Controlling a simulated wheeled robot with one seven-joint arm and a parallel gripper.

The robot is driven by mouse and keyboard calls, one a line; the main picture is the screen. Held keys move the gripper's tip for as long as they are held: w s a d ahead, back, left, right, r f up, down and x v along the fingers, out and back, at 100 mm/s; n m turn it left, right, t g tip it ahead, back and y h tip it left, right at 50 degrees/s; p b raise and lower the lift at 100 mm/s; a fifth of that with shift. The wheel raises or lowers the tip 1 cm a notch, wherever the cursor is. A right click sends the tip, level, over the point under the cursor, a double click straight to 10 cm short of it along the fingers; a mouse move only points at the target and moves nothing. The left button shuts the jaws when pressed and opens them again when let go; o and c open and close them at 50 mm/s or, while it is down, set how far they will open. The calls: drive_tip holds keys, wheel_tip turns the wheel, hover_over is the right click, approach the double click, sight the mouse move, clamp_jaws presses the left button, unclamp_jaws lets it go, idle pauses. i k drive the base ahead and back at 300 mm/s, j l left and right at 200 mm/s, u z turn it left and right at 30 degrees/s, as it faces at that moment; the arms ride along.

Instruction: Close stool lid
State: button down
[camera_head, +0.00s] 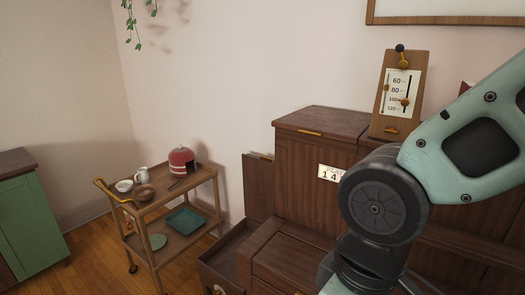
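A dark wooden box (213,266) stands low at the bottom centre, with its top open and a dark inside showing. It looks like the stool, but the bottom edge of the picture cuts it off. A brown upright panel (257,187) with a brass piece on its top edge stands behind the box, against the wall. It may be the raised lid; I cannot see a hinge between them. My arm crosses the right side and runs down past the bottom edge. My gripper is out of view.
A large wooden cabinet (312,160) with a number plate (331,173) fills the right, partly behind my arm. A metronome-like device (400,92) stands on it. A lower wooden block (285,262) adjoins the box. A trolley (160,205) with dishes and a red pot (182,162) stands left.

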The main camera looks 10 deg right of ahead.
sight(258, 172)
drive_tip(key=i+j, duration=0.25)
drive_tip(key=i+j+z, duration=0.15)
drive_tip(key=j, duration=0.3)
drive_tip(key=i+j, duration=0.3)
drive_tip(key=i+j+z, duration=0.1)
drive_tip(key=j, duration=0.3)
drive_tip(key=i+j, duration=0.3)
drive_tip(key=i+j+z, duration=0.15)
drive_tip(key=j, duration=0.3)
drive_tip(key=i+j, duration=0.35)
drive_tip(key=i+j+z, duration=0.15)
drive_tip(key=i+j, duration=0.15)
drive_tip(key=j, duration=0.25)
drive_tip(key=i+j, duration=0.3)
drive_tip(key=j, duration=0.2)
drive_tip(key=i, duration=0.2)
drive_tip(key=l+z, duration=0.05)
